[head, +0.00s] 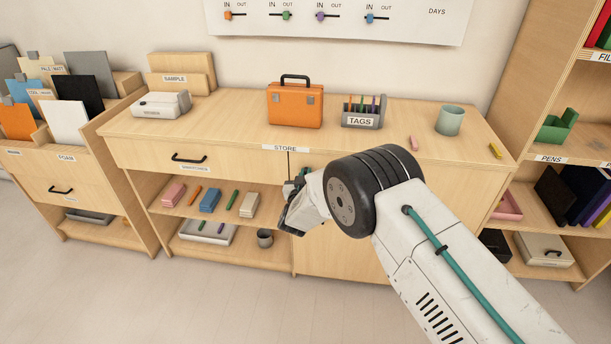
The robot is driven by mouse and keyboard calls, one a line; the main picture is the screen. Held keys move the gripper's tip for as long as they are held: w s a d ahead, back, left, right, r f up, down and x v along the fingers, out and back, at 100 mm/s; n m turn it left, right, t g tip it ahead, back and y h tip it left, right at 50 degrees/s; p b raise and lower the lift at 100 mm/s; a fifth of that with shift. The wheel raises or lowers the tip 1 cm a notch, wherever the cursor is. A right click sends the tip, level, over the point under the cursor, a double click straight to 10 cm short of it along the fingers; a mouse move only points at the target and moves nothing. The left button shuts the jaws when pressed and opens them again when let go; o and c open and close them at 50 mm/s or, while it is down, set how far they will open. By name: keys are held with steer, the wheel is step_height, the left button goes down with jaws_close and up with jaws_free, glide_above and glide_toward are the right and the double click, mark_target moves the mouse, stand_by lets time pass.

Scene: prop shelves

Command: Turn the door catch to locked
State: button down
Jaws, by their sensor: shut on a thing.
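The store cupboard door (340,255) is a plain wooden panel under the STORE label, in the lower right part of the long cabinet. My gripper (291,195) is at the door's upper left edge, shut on the door catch. The catch is mostly hidden behind the gripper and my wrist. A small dark part shows just above the gripper, but I cannot tell whether it is catch or finger. Which way the catch is turned does not show. The door looks closed, though my arm covers much of it.
The cabinet top (230,120) holds an orange case (295,106), a TAGS holder (362,114) and a green cup (450,121). Left of the door, open shelves (185,212) carry small items. A tall shelf (530,90) stands at right. Floor in front is clear.

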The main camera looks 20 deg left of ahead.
steer(key=shift+s+a+f+n, duration=0.1)
steer(key=shift+a+f+n, duration=0.1)
steer(key=shift+n, duration=2.45)
steer(key=shift+a+f+n, duration=0.15)
steer(key=shift+n, duration=2.45)
steer(key=shift+s+a+f+n, duration=0.1)
steer(key=shift+a+f+n, duration=0.1)
steer(key=shift+n, duration=2.75)
steer(key=c, duration=1.5)
jaws_free()
steer(key=v, duration=0.7)
steer(key=shift+s+d, duration=0.15)
steer(key=shift+s, duration=0.25)
steer(key=shift+f, duration=0.1)
